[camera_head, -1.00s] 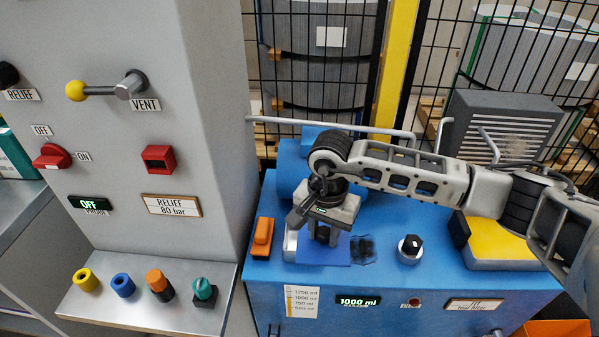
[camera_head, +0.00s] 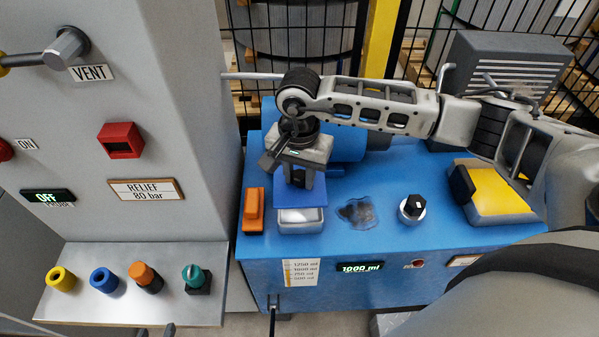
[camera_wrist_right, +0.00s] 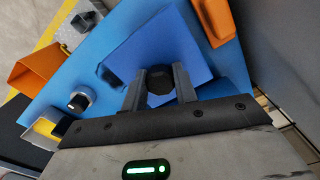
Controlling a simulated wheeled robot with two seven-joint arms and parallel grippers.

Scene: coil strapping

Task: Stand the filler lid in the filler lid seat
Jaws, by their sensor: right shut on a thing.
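The filler lid is a blue square plate (camera_head: 301,189) with a black knob (camera_wrist_right: 160,84). My right gripper (camera_head: 301,176) is shut on that knob. The plate hangs above the blue tank, over the back part of a pale metal filler opening (camera_head: 301,217). How high it hangs is hard to tell. The orange slotted block (camera_head: 253,211), which looks like the filler lid seat, stands just left of the opening. It also shows at the top right of the right wrist view (camera_wrist_right: 215,20). My left gripper (camera_head: 155,331) shows only dark tips, apart, at the bottom edge.
A dark puddle (camera_head: 357,212) lies on the tank top right of the opening. Beyond it are a black-topped cap (camera_head: 411,208) and a yellow pad (camera_head: 492,192). The grey control panel (camera_head: 178,150) stands close at the left, with a shelf of coloured knobs.

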